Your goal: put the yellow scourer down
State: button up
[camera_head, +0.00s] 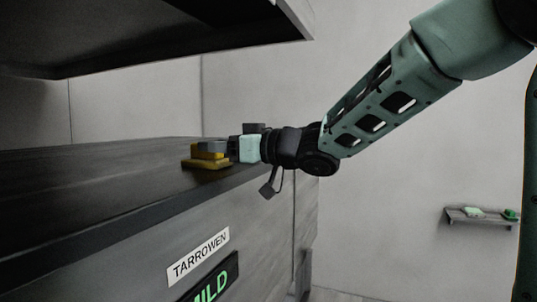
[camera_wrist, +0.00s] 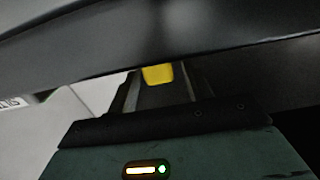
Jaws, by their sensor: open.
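The yellow scourer (camera_head: 205,164) sits at the near edge of the dark counter top (camera_head: 100,175), close to its right end. Its lower part seems to rest flat on the counter. My gripper (camera_head: 211,148) reaches in from the right, low over the counter, with its fingers at the scourer's upper part. In the wrist view a yellow piece of the scourer (camera_wrist: 158,76) shows between the dark fingers (camera_wrist: 160,92). The jaws are open around it. The rest of the scourer is hidden in that view.
A dark overhanging panel (camera_head: 150,40) is above the counter. The counter front carries a white "TARROWEN" label (camera_head: 198,257) and a dark sign with green letters (camera_head: 208,288). A small wall shelf (camera_head: 480,219) with green items is at the far right.

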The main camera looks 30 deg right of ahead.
jog(key=p+v, duration=0.2)
jog(key=v, duration=1.2)
jog(key=shift+s+p, duration=0.3)
jog(key=shift+d, duration=0.15)
